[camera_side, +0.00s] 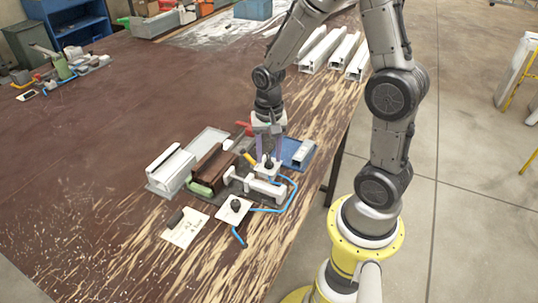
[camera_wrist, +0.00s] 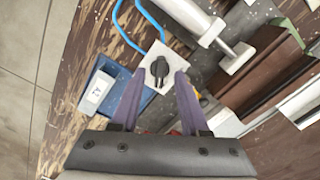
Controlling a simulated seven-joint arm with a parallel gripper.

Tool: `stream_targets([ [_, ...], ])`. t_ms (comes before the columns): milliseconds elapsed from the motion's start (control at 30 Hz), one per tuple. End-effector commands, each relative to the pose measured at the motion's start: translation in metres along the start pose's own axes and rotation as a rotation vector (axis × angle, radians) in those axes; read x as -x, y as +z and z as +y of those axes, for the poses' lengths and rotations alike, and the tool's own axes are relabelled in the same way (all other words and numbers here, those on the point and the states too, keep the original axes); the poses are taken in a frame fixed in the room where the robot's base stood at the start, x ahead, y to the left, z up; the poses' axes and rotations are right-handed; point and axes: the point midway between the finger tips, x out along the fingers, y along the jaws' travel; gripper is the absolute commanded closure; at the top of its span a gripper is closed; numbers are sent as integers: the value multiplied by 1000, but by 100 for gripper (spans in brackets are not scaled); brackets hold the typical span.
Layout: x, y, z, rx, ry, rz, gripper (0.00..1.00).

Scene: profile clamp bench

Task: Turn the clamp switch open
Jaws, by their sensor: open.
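A black rotary knob (camera_wrist: 159,68) on a white square plate (camera_wrist: 152,57) shows in the wrist view, its raised grip running roughly up and down the picture. In the side view this plate (camera_side: 267,173) is beside the clamp fixture. My gripper (camera_wrist: 160,75) is open, with its purple fingers on either side of the knob; I cannot tell whether they touch it. In the side view my gripper (camera_side: 268,157) points down at the same place. A second black knob on a white plate (camera_side: 235,206) lies nearer the camera. The clamp's white cylinder (camera_side: 264,188) lies between the two plates.
A brown profile (camera_side: 214,168) sits in the fixture, with a white profile block (camera_side: 170,168) to its left. A blue tray (camera_side: 299,152) is close to the right of my gripper. A blue hose (camera_side: 292,190) loops around the right side. A card (camera_side: 185,232) lies in front.

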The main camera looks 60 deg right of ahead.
Motion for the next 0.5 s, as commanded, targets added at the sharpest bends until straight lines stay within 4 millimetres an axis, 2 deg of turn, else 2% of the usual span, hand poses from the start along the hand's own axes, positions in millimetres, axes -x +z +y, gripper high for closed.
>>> stream_targets([
  [133, -8, 0, 0, 0, 1, -1, 55],
  [400, -8, 0, 0, 0, 1, -1, 55],
  [500, -8, 0, 0, 0, 0, 0, 73],
])
